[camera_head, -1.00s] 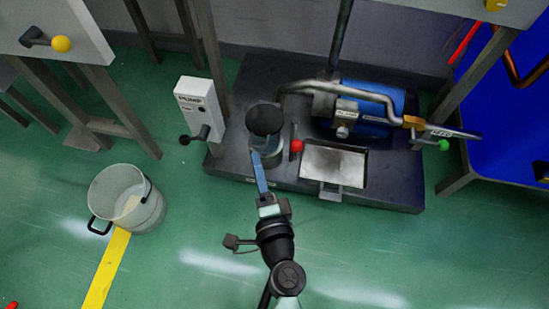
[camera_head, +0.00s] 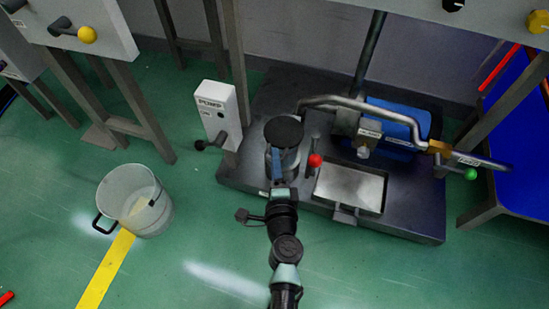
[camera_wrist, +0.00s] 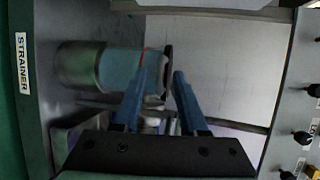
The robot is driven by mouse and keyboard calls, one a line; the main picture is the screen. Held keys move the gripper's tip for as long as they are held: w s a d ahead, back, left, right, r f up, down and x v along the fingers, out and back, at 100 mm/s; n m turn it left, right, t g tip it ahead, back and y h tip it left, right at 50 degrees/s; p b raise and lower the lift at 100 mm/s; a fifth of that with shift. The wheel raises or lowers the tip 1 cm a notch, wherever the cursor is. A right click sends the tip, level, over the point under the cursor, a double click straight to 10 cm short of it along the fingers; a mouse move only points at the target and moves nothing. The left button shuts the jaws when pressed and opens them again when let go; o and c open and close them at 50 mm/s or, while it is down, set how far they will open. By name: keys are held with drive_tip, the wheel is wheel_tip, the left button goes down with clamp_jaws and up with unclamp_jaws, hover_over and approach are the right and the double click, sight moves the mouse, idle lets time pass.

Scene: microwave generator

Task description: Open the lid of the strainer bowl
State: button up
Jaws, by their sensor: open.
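The strainer bowl (camera_head: 287,160) is an upright grey cylinder on the dark pump platform. Its round black lid (camera_head: 284,131) lies flat on top and looks shut. In the wrist view, the bowl (camera_wrist: 82,68) lies sideways, and the lid (camera_wrist: 168,66) shows edge-on as a thin dark strip. My gripper (camera_head: 277,152) is in front of the bowl at about lid height, its blue fingers pointing at it. In the wrist view my gripper (camera_wrist: 164,68) is open, with the lid's edge appearing between the fingertips. I cannot tell whether the fingers touch it.
A red-knobbed lever (camera_head: 315,161) stands just right of the bowl, with a metal tray (camera_head: 350,188) beyond it. A white pump switch box (camera_head: 218,115) is at the left. A bent pipe (camera_head: 365,101) runs behind. A bucket (camera_head: 123,180) stands on the floor at left.

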drive_tip(key=shift+w+f, duration=0.15)
drive_tip(key=shift+w, duration=0.75)
clamp_jaws()
idle(0.9)
